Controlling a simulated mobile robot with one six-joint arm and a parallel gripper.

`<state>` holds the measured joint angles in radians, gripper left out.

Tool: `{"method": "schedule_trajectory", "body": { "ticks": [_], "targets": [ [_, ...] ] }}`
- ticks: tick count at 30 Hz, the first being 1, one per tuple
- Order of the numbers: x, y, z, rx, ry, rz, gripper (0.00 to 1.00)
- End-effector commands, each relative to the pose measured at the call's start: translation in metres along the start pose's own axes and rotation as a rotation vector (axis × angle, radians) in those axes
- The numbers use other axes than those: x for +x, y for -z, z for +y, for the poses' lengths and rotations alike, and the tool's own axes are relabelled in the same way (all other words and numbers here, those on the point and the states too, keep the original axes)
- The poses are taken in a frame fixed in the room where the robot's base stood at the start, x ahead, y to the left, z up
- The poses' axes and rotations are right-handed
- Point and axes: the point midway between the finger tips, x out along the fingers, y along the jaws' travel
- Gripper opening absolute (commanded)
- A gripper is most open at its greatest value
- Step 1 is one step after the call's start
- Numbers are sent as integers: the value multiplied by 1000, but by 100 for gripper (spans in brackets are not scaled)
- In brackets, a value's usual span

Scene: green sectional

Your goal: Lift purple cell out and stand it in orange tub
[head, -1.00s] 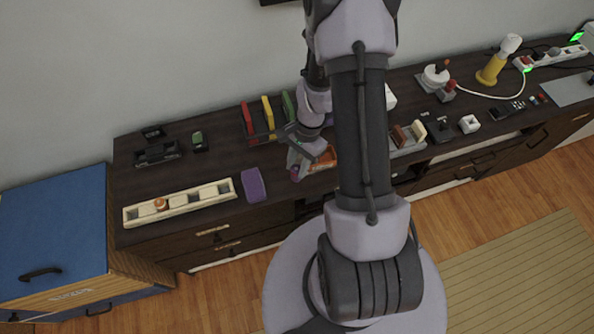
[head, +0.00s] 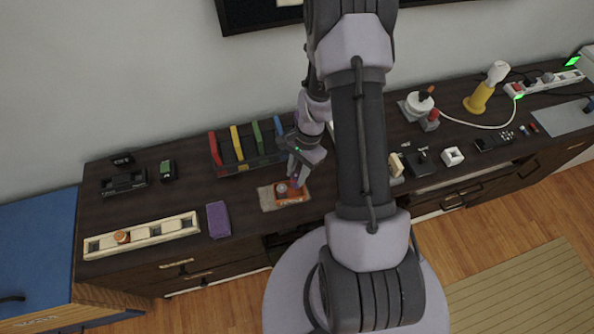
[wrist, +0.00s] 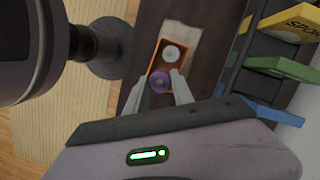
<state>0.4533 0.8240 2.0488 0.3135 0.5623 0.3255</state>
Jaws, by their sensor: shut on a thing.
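The orange tub (head: 303,190) sits on a beige mat (head: 266,199) near the front of the dark cabinet top; it also shows in the wrist view (wrist: 156,62). A pale grey round cell (wrist: 171,52) stands in its far half in the wrist view. My gripper (wrist: 159,80) is shut on the purple cell (wrist: 160,84), at the other end of the tub. The cell looks upright; I cannot tell whether it touches the tub floor. In the head view my gripper (head: 293,180) points down at the tub and hides most of the purple cell.
A rack of coloured books (head: 247,152) stands close behind the tub. A purple block (head: 218,220) and a cream slotted holder (head: 160,231) with an orange-brown cell (head: 122,237) lie to the left. Bare cabinet top lies between block and mat.

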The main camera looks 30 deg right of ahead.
Motion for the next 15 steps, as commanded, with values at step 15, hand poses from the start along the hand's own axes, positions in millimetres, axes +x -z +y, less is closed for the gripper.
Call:
{"method": "schedule_trajectory", "body": {
  "ticks": [15],
  "targets": [
    [46, 12, 0, 1, 0, -1, 0]
  ]
}}
